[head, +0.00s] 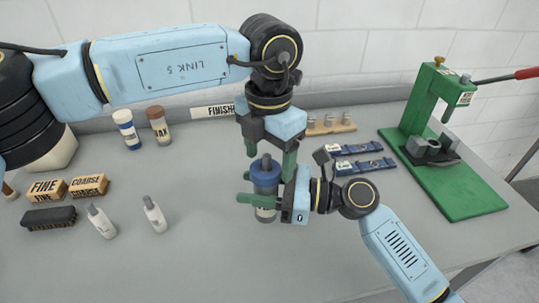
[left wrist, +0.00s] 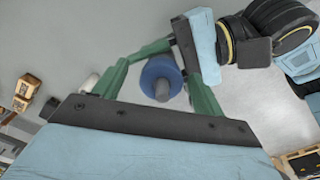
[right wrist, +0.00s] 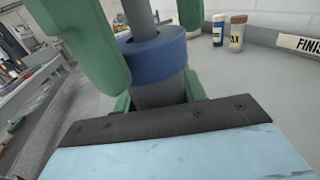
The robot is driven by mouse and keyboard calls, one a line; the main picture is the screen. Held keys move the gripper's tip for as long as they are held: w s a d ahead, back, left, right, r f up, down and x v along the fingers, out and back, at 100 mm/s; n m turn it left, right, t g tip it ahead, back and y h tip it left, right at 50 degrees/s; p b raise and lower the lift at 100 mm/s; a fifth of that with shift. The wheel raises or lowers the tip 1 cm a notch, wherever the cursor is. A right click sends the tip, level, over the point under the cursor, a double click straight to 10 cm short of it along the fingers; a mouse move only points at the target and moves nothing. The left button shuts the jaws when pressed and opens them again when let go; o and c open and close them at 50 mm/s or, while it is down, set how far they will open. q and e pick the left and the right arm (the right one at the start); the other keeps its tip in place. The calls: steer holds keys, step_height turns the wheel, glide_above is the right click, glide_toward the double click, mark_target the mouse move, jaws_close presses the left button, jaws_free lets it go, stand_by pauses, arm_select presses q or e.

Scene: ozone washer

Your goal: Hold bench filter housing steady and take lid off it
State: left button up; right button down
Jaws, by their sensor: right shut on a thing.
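The bench filter housing stands upright on the grey bench, a dark cylinder (right wrist: 160,92) with a pale labelled lower part (head: 265,215). Its blue lid (head: 265,178) sits on top with a grey stem rising from the middle. My right gripper (head: 262,200) comes in from the right and is shut around the housing's body below the lid. My left gripper (head: 270,160) points down from above, open, with its green fingers on either side of the lid. The left wrist view shows the lid (left wrist: 161,72) between those fingers, with gaps at both sides.
A green press (head: 440,150) stands at the right, beside two blue strap-like items (head: 360,157). A wooden rack (head: 330,125) is behind. Two jars (head: 140,127), brushes (head: 60,190) and two white bottles (head: 128,218) are left. The front bench is clear.

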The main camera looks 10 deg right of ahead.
arm_select(q)
steer(key=shift+s, duration=0.1)
step_height(320, 180, up, 4)
steer(key=shift+d+r, duration=0.1)
steer(key=shift+r, duration=0.05)
steer(key=shift+s+a+r+m, duration=0.15)
steer(key=shift+s+r+m, duration=0.05)
steer(key=shift+r+m, duration=0.45)
steer(key=shift+s+a+r+m, duration=0.15)
steer(key=shift+r+m, duration=0.4)
steer(key=shift+r, duration=0.2)
steer(key=shift+f, duration=3.9)
steer(key=shift+c, duration=0.4)
steer(key=c, duration=0.9)
steer(key=shift+r, duration=0.25)
steer(key=shift+c, duration=0.2)
steer(key=shift+r, duration=0.9)
